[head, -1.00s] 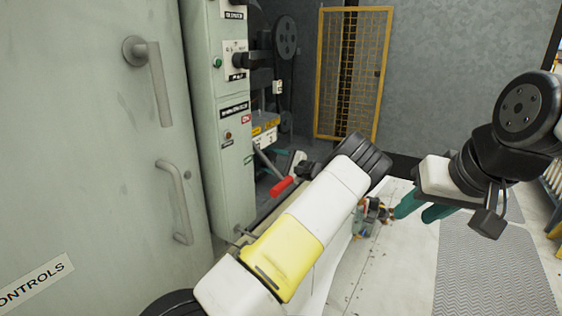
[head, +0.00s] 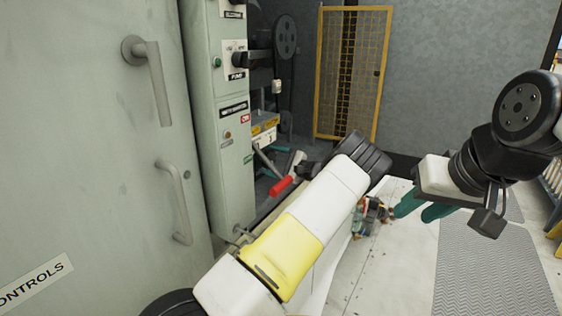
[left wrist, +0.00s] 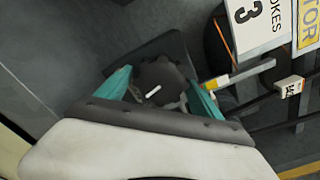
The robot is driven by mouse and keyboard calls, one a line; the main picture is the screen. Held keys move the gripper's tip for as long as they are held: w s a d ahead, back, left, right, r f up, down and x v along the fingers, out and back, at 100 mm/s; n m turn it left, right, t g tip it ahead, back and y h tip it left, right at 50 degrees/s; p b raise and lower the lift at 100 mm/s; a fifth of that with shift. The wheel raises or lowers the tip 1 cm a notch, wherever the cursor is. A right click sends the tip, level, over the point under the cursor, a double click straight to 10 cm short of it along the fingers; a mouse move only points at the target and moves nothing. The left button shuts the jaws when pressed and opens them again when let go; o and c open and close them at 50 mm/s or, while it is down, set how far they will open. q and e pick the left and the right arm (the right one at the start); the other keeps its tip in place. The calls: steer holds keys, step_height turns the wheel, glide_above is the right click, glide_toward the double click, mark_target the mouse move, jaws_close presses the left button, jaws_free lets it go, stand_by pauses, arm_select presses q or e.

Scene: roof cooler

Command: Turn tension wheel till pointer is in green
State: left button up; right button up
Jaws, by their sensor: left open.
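In the left wrist view, a dark round knob-like part (left wrist: 158,84) with a short white mark sits between the teal fingers of my left gripper (left wrist: 159,94). It may be the tension wheel; I cannot tell if the fingers touch it. The fingers are apart. I cannot make out a pointer or green zone.
A pale green cabinet (head: 90,110) with handles stands close on the left. A narrow control panel (head: 218,110) is beside it. A red-handled lever (head: 282,186) sticks out near my left forearm. A yellow mesh gate (head: 352,75) is at the back. Floor at right is open.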

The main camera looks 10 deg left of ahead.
arm_select(q)
steer(key=v, duration=0.7)
steer(key=shift+d, duration=0.35)
steer(key=shift+s, duration=0.1)
